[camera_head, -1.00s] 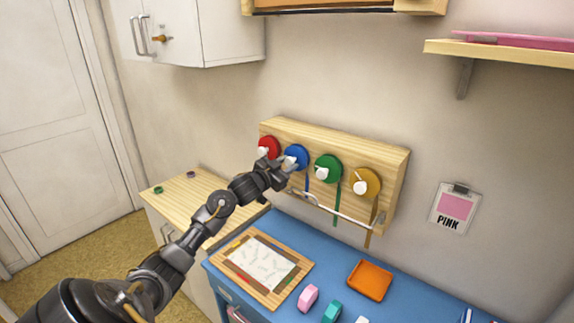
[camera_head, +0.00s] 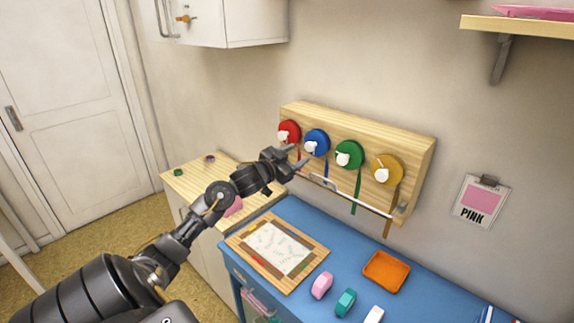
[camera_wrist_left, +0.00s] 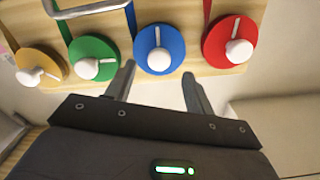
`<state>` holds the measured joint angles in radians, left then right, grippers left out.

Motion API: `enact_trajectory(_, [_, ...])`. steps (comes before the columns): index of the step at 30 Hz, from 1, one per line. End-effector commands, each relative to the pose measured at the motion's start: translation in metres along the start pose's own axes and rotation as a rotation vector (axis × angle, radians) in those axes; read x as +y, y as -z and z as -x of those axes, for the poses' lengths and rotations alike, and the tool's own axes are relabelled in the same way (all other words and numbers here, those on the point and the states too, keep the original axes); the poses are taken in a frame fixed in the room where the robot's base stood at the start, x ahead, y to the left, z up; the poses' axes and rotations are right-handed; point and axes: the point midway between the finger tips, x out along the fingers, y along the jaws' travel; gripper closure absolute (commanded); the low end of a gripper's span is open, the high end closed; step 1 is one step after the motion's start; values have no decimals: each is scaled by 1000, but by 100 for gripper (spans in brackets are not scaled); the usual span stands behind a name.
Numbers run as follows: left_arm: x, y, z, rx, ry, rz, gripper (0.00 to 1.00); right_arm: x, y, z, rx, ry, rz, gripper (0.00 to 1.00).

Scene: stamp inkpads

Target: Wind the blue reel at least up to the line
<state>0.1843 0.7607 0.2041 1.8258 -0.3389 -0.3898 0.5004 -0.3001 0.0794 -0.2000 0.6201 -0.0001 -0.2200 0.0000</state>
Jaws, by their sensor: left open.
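The blue reel (camera_head: 318,141) is mounted on a wooden wall board (camera_head: 365,126), second from left, with a white knob on its face. Its blue ribbon (camera_head: 326,165) hangs down behind a pale metal rail (camera_head: 345,191); the ribbon's lower end and any line are not clear. My left gripper (camera_head: 299,157) is open and empty, just in front of the board, left of and below the blue knob. In the left wrist view the blue reel (camera_wrist_left: 160,42) lies beyond and between the two open fingers (camera_wrist_left: 157,78), knob toward me, apart from them. My right gripper is not in view.
Red (camera_head: 289,129), green (camera_head: 351,151) and yellow (camera_head: 389,163) reels share the board. The blue worktop (camera_head: 345,262) holds a framed paper sheet (camera_head: 277,249), an orange tray (camera_head: 387,271) and small stamps (camera_head: 322,285). A white cabinet (camera_head: 255,22) hangs upper left.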

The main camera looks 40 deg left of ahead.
Motion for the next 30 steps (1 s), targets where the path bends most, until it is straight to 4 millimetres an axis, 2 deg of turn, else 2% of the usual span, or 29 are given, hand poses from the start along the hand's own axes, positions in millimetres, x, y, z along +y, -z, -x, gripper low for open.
enact_trajectory(3, [1,-4,23,-1,-1,-2,47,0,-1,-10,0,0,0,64])
enact_trajectory(9, [0,-1,45,0,0,0,47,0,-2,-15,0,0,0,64])
enact_trajectory(30, [1,-1,50,-3,0,2,47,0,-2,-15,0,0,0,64])
